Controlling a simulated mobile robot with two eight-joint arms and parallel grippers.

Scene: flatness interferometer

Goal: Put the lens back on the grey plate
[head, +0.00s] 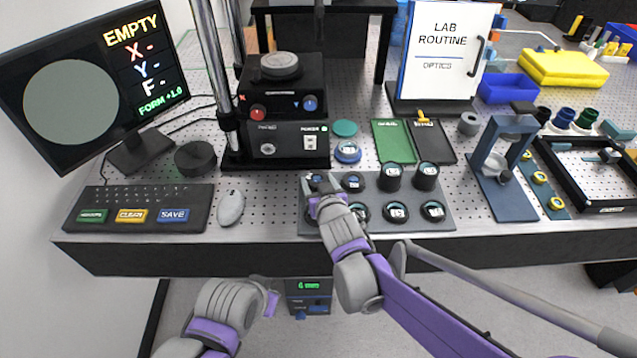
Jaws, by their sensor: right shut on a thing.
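The grey plate (446,190) lies at the front of the perforated bench. Several round lenses in dark mounts sit on it in two rows, among them one at the back (352,181) and one at front right (433,211). Two at the back right stand taller. My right gripper (317,183) is over the plate's back left corner, pointing away from me. It is shut on a small dark round thing, probably a lens, mostly hidden by the fingers. I cannot tell whether it touches the plate. My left gripper (268,296) is low, in front of the bench; its fingers are unclear.
The mouse (231,208) and keyboard (140,208) lie left of the plate. The interferometer (275,140) stands behind it, with a blue-rimmed disc (348,152) nearby. A blue stand (503,160) is to the right. Bare bench lies between mouse and plate.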

